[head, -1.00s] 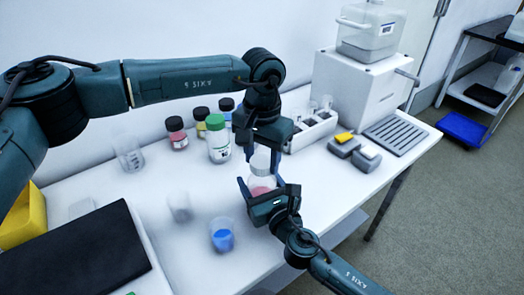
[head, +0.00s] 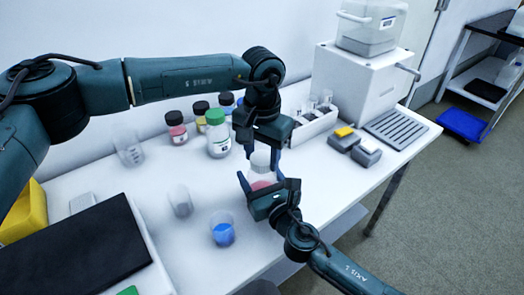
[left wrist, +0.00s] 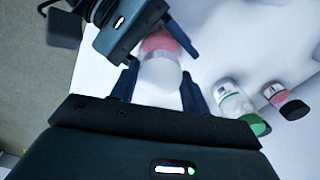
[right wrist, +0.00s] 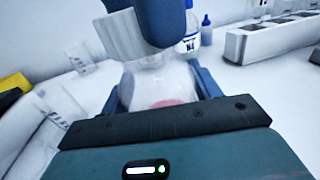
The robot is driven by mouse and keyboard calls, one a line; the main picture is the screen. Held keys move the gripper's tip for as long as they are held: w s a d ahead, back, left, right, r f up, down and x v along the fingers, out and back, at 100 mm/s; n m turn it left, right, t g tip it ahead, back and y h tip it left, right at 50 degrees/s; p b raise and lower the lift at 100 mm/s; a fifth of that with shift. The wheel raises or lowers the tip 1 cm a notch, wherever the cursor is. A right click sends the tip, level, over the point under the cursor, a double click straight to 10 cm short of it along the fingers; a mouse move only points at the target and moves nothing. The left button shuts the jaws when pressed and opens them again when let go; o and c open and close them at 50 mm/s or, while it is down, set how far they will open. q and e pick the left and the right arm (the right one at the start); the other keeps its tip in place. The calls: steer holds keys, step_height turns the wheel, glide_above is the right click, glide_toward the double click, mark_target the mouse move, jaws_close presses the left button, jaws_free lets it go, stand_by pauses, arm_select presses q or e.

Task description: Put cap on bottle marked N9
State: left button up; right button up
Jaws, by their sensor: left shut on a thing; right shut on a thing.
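My left gripper (head: 263,152) is shut on a pale whitish cap (head: 260,160). The cap also shows in the left wrist view (left wrist: 158,78) and, ribbed, in the right wrist view (right wrist: 121,36). My right gripper (head: 262,186) is shut on a clear bottle with pink contents (head: 262,177), held above the table. The bottle also shows in the right wrist view (right wrist: 160,82). The cap is right over the bottle's top. A left finger hides part of the join, so I cannot tell whether they touch. No N9 marking is readable on the held bottle.
A green-capped bottle (head: 217,138) and several dark-capped bottles, one red (head: 177,131), stand at the back. A blue-filled beaker (head: 222,232) and an empty beaker (head: 180,202) stand at the front. A white rack (head: 315,127) and a large white machine (head: 358,85) stand to the right.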

arm_select(q)
steer(key=shift+f, duration=0.15)
arm_select(e)
jaws_close()
arm_select(q)
steer(key=m, duration=0.3)
steer(key=o, duration=1)
steer(key=shift+r, duration=2.3)
